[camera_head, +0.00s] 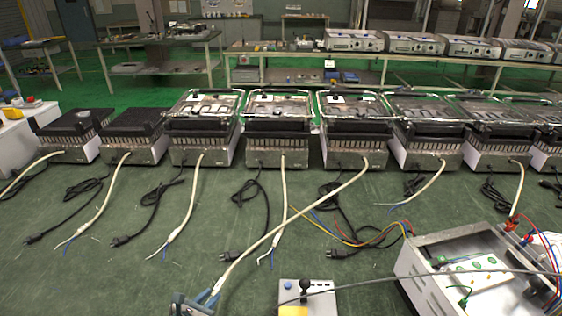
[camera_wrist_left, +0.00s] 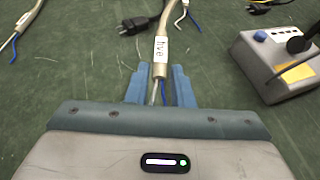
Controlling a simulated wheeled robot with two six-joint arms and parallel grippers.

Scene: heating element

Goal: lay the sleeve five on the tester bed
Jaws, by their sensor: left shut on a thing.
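A pale cable sleeve (camera_head: 300,226) runs from the back of the fifth appliance from the left, slanting down to my left gripper (camera_head: 208,297). In the left wrist view the sleeve (camera_wrist_left: 161,65) carries a white label (camera_wrist_left: 162,48) that seems to read "five". The blue fingers of my left gripper (camera_wrist_left: 160,80) are shut on its end, where bare strands and a blue wire show. A small grey box (camera_head: 307,297) with a blue button, black knob and yellow pad stands right of the gripper. I cannot tell if this is the tester bed. My right gripper is out of view.
A row of appliances (camera_head: 283,148) stands behind, with other sleeves and black plugs (camera_head: 230,256) lying on the green surface. An open metal box (camera_head: 420,285) with coloured wires stands at the right. A dark cable (camera_head: 400,278) crosses between the small box and the right side.

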